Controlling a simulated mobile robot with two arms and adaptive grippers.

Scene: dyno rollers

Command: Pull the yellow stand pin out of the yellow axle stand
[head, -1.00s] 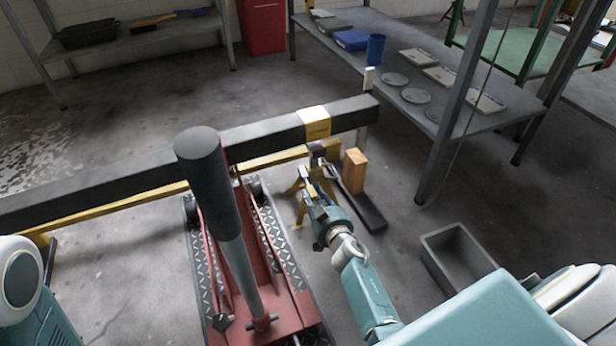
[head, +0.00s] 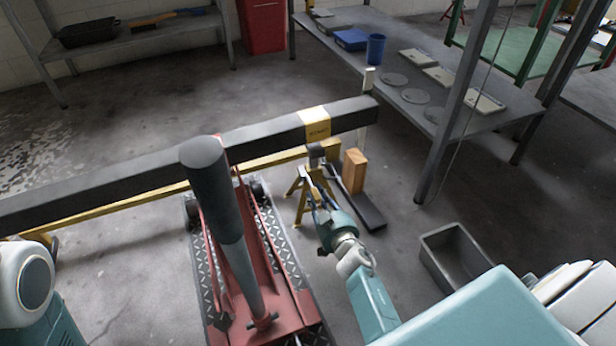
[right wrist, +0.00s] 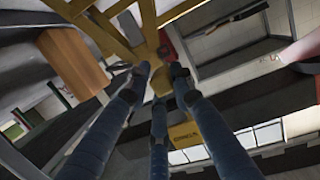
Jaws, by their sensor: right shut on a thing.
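The yellow axle stand (head: 303,181) stands on the floor under the right part of the dark beam, its dark head near the beam. In the right wrist view the fingertips (right wrist: 160,82) close around a small yellow piece, the yellow stand pin (right wrist: 161,80). The fingers hide most of the pin, and I cannot tell whether any of it is still inside the stand. The stand's yellow legs (right wrist: 88,28) show behind the fingertips. My left gripper is out of view.
A red floor jack (head: 268,268) with a thick dark handle stands left of the stand. The dark beam (head: 260,138) runs across behind. A grey bin (head: 440,262) is farther right.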

